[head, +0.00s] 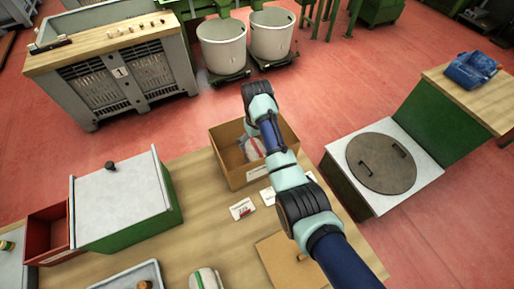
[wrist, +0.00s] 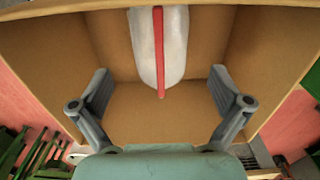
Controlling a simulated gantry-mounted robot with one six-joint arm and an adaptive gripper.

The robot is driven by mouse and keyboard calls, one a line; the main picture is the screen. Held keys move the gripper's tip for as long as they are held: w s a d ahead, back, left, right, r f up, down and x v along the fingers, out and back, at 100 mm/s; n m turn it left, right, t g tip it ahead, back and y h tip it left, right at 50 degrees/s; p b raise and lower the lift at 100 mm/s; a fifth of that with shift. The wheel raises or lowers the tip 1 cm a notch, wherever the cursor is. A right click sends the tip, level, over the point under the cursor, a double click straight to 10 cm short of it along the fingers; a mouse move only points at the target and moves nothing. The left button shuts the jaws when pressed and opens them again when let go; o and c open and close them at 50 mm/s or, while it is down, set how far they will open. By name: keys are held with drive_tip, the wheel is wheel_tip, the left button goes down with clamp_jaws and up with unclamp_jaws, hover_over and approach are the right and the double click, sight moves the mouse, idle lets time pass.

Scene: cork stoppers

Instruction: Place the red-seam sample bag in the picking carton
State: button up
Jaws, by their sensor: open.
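The picking carton (head: 228,170) is an open brown box at the far edge of the wooden bench in the head view; its inside wall (wrist: 60,40) fills much of the wrist view. The red-seam sample bag (head: 251,149) is pale with a red stripe and lies inside the carton. It shows in the wrist view (wrist: 145,45) at top centre, its rounded end pointing toward my gripper. My gripper (wrist: 162,78) is open over the carton, its fingers spread to either side and apart from the bag. In the head view my arm hides the fingers and part of the carton.
A white bag with a coloured seam (head: 206,280) lies at the bench's front. Label cards (head: 242,209) lie before the carton. A green, white-lidded box (head: 118,205) and red bin (head: 50,232) stand left. A round-lidded unit (head: 381,163) stands right of the bench.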

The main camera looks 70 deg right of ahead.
wheel_tip(320, 180, up, 6)
idle(0.5)
drive_tip(key=w+a+r+n+t+h, duration=0.1)
drive_tip(key=w+a+n+t, duration=0.15)
drive_tip(key=w+a, duration=0.55)
drive_tip(key=w+a+n+t+h, duration=0.2)
drive_tip(key=w+a+t, duration=0.15)
drive_tip(key=a, duration=0.85)
drive_tip(key=s+a+r+n+t+y, duration=0.1)
drive_tip(key=s+a+r+t, duration=0.1)
drive_tip(key=a, duration=0.6)
drive_tip(key=s+a+r+n+t+y, duration=0.1)
drive_tip(key=s+a+r+t, duration=0.1)
drive_tip(key=a+r, duration=0.3)
drive_tip(key=s+a+r+n+t+y, duration=0.1)
drive_tip(key=a+r, duration=0.3)
drive_tip(key=a, duration=0.7)
drive_tip(key=shift+s+a+r+n+t, duration=0.3)
drive_tip(key=shift+s+t, duration=0.25)
drive_tip(key=shift+t, duration=0.35)
